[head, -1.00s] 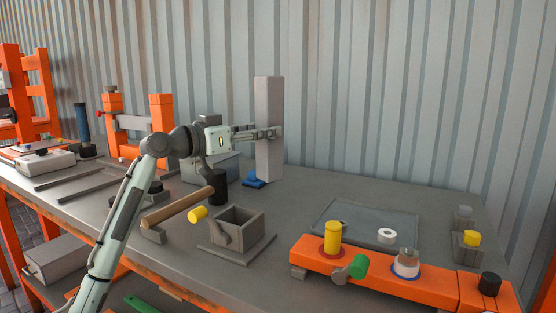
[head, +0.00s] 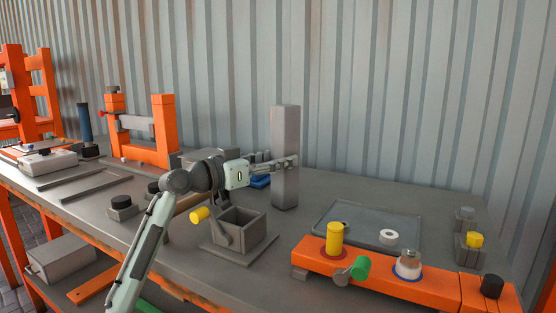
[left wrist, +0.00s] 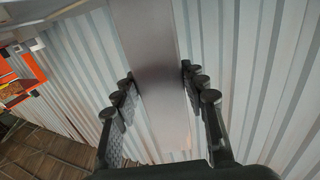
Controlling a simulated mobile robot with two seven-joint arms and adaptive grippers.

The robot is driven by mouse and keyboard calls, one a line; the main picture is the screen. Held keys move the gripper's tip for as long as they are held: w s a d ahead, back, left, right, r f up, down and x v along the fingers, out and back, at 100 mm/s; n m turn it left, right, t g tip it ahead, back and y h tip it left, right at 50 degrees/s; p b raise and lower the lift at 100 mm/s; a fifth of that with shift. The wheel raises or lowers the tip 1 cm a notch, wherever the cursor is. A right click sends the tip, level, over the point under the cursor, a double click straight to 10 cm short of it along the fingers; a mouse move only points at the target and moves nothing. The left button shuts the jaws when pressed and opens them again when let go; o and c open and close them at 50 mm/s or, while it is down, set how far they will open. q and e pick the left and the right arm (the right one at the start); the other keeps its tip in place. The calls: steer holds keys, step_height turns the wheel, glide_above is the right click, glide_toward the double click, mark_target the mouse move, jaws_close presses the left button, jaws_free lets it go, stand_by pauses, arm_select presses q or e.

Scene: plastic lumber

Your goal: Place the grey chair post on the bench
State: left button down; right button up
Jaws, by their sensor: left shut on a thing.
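The grey chair post (head: 285,130) is a tall, plain rectangular block, upright in the head view, right of the open grey box. My left gripper (head: 286,162) is shut on it at about mid-height, coming from the left. In the left wrist view the post (left wrist: 152,55) runs between the two black fingers (left wrist: 155,88), one on each side. The post's lower end shows against the grey bench top (head: 330,190); I cannot tell whether it touches or hangs just above. My right gripper is not in view.
An open grey box (head: 240,222) stands left of the post. A flat grey tray (head: 368,215) and an orange beam (head: 385,275) with a yellow cylinder (head: 335,235) lie to the right. A blue item (head: 260,181) is behind the gripper. The corrugated wall (head: 400,90) closes the back.

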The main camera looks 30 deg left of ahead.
arm_select(q)
steer(key=c, duration=1.2)
jaws_free()
steer(key=o, duration=0.3)
steer(key=shift+o, duration=0.2)
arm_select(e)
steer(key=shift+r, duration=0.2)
arm_select(q)
steer(key=b+v, duration=0.2)
steer(key=v, duration=1)
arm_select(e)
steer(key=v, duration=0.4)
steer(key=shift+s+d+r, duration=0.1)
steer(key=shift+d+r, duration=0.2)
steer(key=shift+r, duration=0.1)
